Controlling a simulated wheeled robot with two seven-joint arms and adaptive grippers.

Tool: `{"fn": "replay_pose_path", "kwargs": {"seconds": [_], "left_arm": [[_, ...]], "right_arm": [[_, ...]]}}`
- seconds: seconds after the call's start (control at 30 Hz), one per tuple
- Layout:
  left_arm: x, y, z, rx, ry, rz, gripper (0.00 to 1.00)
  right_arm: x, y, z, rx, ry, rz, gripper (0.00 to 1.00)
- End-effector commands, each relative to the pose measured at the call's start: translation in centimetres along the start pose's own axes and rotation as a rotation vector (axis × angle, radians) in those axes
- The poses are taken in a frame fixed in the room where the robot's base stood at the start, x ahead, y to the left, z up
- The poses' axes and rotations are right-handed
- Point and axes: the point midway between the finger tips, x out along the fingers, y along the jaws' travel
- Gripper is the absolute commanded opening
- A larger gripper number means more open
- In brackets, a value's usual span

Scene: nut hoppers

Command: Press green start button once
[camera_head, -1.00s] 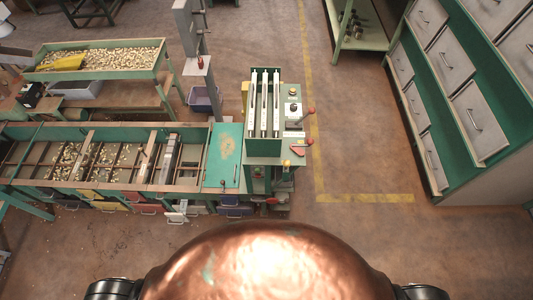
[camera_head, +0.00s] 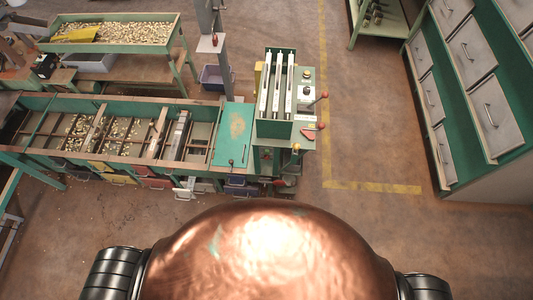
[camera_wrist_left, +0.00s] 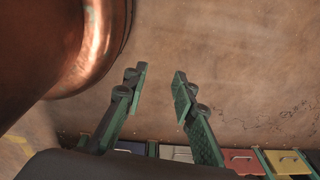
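The machine's control panel (camera_head: 308,105) stands at the right end of the long green sorting bench in the head view. A small round yellowish button (camera_head: 307,74) sits near the panel's far end, with a dark knob (camera_head: 306,90) on a pale plate nearer. I cannot make out a green button on it at this size. My left gripper (camera_wrist_left: 160,74) is open and empty in the left wrist view, above bare floor, with both fingers apart. It is hidden in the head view, and my right gripper is not in view.
Red-tipped levers (camera_head: 323,95) stick out from the panel's right side. Three upright metal channels (camera_head: 277,85) stand beside it. Coloured drawers (camera_wrist_left: 241,161) line the bench's front. A drawer cabinet (camera_head: 440,110) stands at right. Floor between cabinet and machine is clear.

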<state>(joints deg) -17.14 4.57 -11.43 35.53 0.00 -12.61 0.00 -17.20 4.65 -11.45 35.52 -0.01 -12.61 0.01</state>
Motion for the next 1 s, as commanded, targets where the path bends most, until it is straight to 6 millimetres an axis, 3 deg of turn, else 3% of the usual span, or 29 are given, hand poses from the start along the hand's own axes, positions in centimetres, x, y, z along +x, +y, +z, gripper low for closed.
{"fn": "replay_pose_path", "kwargs": {"seconds": [0.33, 1.0], "left_arm": [[0.00, -0.03, 0.09, 0.000, -0.001, 0.000, 0.00], [-0.01, -0.01, 0.15, 0.001, -0.002, 0.000, 0.00]], "right_arm": [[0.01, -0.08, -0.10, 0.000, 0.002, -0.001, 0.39], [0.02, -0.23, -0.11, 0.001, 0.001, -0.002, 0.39]]}}
